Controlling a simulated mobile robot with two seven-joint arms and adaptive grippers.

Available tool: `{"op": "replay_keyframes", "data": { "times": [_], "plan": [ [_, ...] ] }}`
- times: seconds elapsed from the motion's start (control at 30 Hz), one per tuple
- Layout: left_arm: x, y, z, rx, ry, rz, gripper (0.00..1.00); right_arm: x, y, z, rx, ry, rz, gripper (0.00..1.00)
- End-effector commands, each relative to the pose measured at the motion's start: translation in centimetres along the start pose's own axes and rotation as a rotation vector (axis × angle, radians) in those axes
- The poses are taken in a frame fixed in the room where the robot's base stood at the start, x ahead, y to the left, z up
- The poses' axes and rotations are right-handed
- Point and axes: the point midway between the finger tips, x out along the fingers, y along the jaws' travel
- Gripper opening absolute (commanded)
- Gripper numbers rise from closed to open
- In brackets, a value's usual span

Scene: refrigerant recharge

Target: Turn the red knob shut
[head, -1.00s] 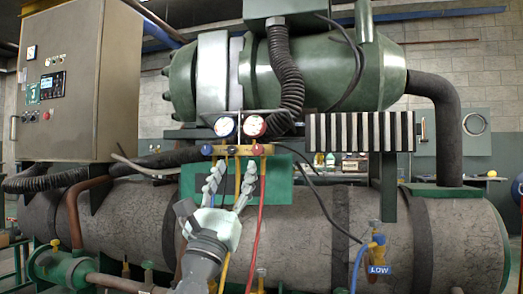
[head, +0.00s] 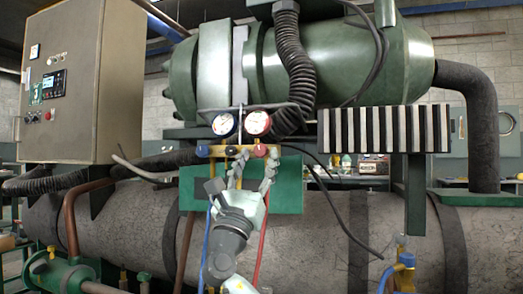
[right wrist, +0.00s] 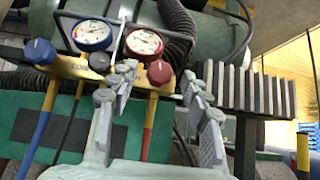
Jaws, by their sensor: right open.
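The red knob (head: 260,150) is at the right end of the yellow gauge manifold (head: 230,151), below the red-rimmed gauge (head: 257,122). It also shows in the right wrist view (right wrist: 160,73), where it lies between the fingertips in the picture. My right gripper (head: 254,163) is open and empty, its fingers pointing up at the manifold's right part. In the right wrist view its fingers (right wrist: 160,88) stand apart, with the left tip near the dark middle knob (right wrist: 99,62). I cannot tell whether either finger touches the knob. My left gripper is not in view.
A blue knob (head: 203,151) is at the manifold's left end, below the blue-rimmed gauge (head: 224,124). Blue and red hoses (head: 262,235) hang below. A green plate (head: 287,185) is behind the gripper. A black-and-white finned block (head: 383,130) stands to the right.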

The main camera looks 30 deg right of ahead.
Motion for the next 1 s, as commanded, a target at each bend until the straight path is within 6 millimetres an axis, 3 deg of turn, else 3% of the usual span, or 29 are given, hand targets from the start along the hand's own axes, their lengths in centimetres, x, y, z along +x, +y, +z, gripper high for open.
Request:
{"op": "replay_keyframes", "data": {
  "times": [0.2,0.57,0.93,1.0],
  "plan": [
    [0.0,0.0,0.0,0.000,0.002,0.000,1.00,2.8,0.0,0.0,-0.001,-0.001,-0.001,0.48],
    [0.0,0.0,0.0,0.001,0.003,0.000,1.00,3.4,0.0,0.0,0.000,0.000,0.000,0.48],
    [0.0,0.0,0.0,0.000,0.003,0.000,1.00,3.3,0.0,0.0,0.000,0.000,0.000,0.02],
    [0.0,0.0,0.0,0.000,0.003,0.000,1.00,3.3,0.0,0.0,0.000,0.000,0.000,0.00]
  ]
}}
